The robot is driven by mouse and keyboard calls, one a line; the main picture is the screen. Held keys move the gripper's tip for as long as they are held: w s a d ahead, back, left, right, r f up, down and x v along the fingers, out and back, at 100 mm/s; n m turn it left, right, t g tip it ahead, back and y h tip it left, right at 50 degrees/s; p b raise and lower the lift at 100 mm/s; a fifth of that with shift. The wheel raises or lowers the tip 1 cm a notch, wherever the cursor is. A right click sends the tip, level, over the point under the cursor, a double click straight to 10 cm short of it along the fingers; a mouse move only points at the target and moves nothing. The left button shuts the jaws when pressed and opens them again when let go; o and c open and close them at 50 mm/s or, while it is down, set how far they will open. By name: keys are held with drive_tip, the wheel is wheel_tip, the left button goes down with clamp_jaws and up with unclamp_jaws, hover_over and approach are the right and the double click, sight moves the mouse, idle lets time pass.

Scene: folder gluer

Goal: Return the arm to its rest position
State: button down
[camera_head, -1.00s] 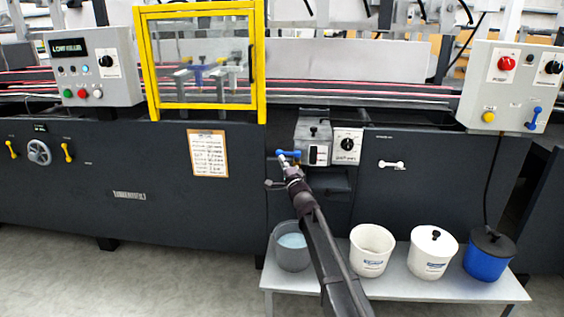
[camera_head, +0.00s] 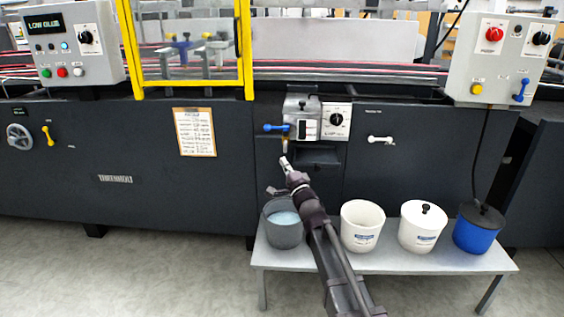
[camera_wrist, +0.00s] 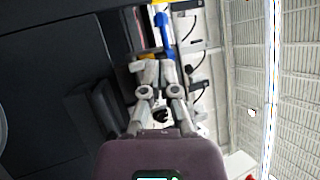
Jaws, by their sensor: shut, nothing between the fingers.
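My arm reaches up from the bottom of the head view. My gripper (camera_head: 285,162) is at its end, shut and empty. Its tip is below the blue-handled lever (camera_head: 276,127) on the glue unit (camera_head: 303,118), with a gap between them. The lever lies about level, its handle to the left. In the wrist view my gripper's fingers (camera_wrist: 156,72) are close together, and the blue lever (camera_wrist: 165,33) shows beyond them.
A grey bench (camera_head: 384,264) stands low in front of the machine. On it are a grey bucket with pale liquid (camera_head: 284,232), an open white bucket (camera_head: 361,235), a lidded white bucket (camera_head: 420,238) and a blue bucket (camera_head: 474,236). The floor at left is clear.

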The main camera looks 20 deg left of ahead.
idle(0.3)
drive_tip(key=d+f+g+h+p, duration=0.1)
drive_tip(key=d+f+h, duration=0.35)
drive_tip(key=d, duration=0.45)
drive_tip(key=d+f+g+h, duration=0.1)
drive_tip(key=d+f+h, duration=0.35)
drive_tip(key=d, duration=0.45)
drive_tip(key=d+f+g+h+p, duration=0.1)
drive_tip(key=d+f+h, duration=0.4)
drive_tip(key=d, duration=0.4)
drive_tip(key=s+d+f+n+g+h+p, duration=0.1)
drive_tip(key=s+d+f+n+g, duration=0.3)
drive_tip(key=s, duration=0.4)
drive_tip(key=s+d+f+n+g, duration=0.1)
drive_tip(key=s+d+n+g, duration=0.1)
drive_tip(key=s+d+g, duration=0.5)
drive_tip(key=s+d+f+n+g+h+p, duration=0.1)
drive_tip(key=s+d+f+n+g, duration=0.2)
drive_tip(key=s, duration=0.6)
wheel_tip(320, 180, up, 38)
drive_tip(key=p, duration=3.7)
drive_tip(key=shift+s+d+r+t+p, duration=0.15)
drive_tip(key=shift+s+d+t+p, duration=0.1)
drive_tip(key=shift+d+t+p, duration=0.15)
